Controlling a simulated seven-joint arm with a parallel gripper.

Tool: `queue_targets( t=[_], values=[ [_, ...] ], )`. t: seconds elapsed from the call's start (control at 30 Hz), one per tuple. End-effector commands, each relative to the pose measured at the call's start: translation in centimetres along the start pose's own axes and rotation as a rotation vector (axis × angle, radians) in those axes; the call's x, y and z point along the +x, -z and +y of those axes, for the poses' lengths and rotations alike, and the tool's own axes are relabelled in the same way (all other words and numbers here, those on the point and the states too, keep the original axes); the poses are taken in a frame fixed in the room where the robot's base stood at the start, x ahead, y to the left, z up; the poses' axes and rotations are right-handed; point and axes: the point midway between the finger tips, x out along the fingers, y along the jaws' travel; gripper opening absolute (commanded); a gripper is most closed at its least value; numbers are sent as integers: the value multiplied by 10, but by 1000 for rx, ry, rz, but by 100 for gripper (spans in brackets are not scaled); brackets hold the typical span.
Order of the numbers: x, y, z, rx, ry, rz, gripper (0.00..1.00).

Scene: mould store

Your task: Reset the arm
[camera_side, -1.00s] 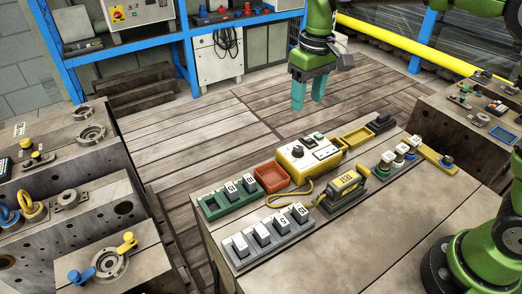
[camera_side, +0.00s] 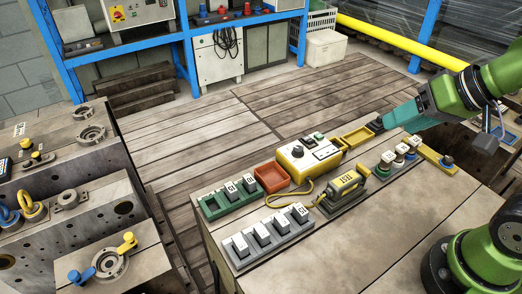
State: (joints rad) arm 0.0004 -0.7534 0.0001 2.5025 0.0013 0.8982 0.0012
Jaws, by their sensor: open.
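My gripper (camera_side: 388,118) has teal fingers and is at the right of the side view, tilted and pointing left. It is over the back right part of the work table, close in the picture to a small black block (camera_side: 375,125) and a yellow tray (camera_side: 357,137). Whether it touches the block cannot be told from this angle. I see nothing held between the fingers. The gap between them is hard to see from this side.

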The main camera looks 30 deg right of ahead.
Motion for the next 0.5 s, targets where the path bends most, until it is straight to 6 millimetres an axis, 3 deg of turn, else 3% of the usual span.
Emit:
queue_targets(
  t=[0.13,0.37,0.5],
  values=[
    [0,0,0,0,-1,-1,55],
    [13,-2,3,7,-22,-55,19],
    [31,10,2,12,-56,-123,0]
  ],
)
